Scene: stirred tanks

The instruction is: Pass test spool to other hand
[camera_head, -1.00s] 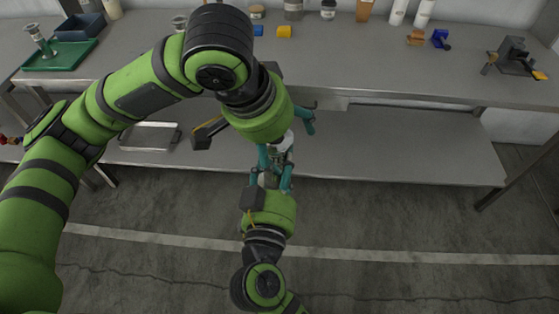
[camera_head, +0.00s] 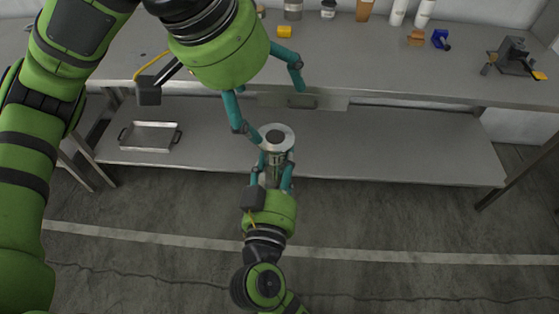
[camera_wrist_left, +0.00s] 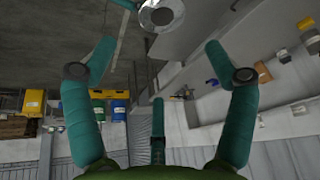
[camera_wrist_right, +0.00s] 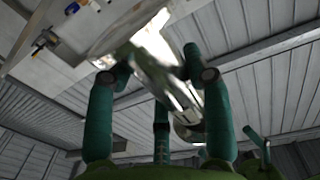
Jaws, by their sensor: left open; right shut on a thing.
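The test spool (camera_head: 277,139) is a shiny metal piece with a round flange and a dark centre hole. My right gripper (camera_head: 275,172) is shut on it from below and holds it with the flange facing up, in front of the bench. In the right wrist view the spool (camera_wrist_right: 165,70) lies between the fingers. My left gripper (camera_head: 272,107) is open and empty, its teal fingers spread above and behind the spool. In the left wrist view the spool's flange (camera_wrist_left: 162,14) is at the top edge, beyond the open fingers and apart from them.
The steel bench (camera_head: 400,75) runs behind the grippers. A metal tray (camera_head: 150,137) sits on its lower shelf (camera_head: 400,150). A yellow block (camera_head: 285,31), a blue part (camera_head: 440,39) and a dark vise-like device (camera_head: 514,58) stand on the top. The floor in front is clear.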

